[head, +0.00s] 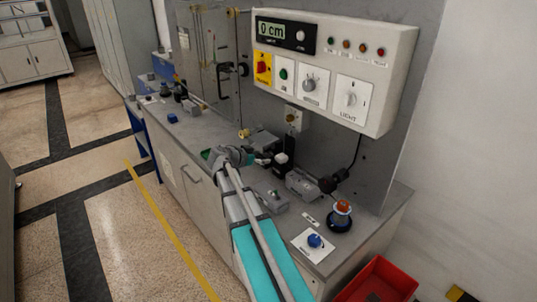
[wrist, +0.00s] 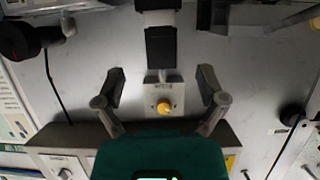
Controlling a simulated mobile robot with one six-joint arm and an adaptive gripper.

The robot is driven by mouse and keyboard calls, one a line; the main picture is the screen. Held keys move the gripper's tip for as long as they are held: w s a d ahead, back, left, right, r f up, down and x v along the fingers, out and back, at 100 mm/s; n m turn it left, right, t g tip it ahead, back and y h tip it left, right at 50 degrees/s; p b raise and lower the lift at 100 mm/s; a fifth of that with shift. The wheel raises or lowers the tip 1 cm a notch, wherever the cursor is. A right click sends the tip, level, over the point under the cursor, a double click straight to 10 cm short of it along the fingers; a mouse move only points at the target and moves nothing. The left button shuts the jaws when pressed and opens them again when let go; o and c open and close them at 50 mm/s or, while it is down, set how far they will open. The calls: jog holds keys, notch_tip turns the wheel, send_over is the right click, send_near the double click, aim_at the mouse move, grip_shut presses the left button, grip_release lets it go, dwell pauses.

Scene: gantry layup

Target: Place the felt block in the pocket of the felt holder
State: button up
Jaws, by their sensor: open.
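My gripper (head: 264,157) is over the bench in the head view, and its fingers look small and dark there. A dark upright block with a pale top (head: 283,160) stands just right of the gripper in the head view. A black block (wrist: 160,48) with a pale part beside it shows straight ahead of the fingers, apart from them. I cannot tell for sure which piece is the felt block and which is the felt holder or its pocket.
A plate with a yellow knob (wrist: 164,107) is on the back panel, also in the head view (head: 293,117). Grey fixtures (head: 303,184) (head: 270,195) crowd the bench near the gripper. A red bin (head: 380,282) is on the floor.

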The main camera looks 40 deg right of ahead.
jog(key=shift+a+r, duration=0.2)
jog(key=shift+a, duration=0.15)
jog(key=shift+a+f, duration=0.1)
dwell(0.4)
jog(key=s+a+f+n+y, duration=0.3)
jog(key=s+a+n+y, duration=0.1)
jog(key=a, duration=0.6)
jog(key=s+a+f+n+y, duration=0.4)
jog(key=s+a+n+y, duration=0.1)
jog(key=a, duration=0.6)
jog(key=s+a+f+n+g+y, duration=0.1)
jog(key=s+a+f+n+y, duration=0.3)
jog(key=s+a+n, duration=0.3)
jog(key=a+n, duration=0.1)
jog(key=a, duration=0.2)
jog(key=shift+a+f+y, duration=0.2)
jog(key=shift+a+y, duration=0.1)
jog(key=shift+a, duration=0.1)
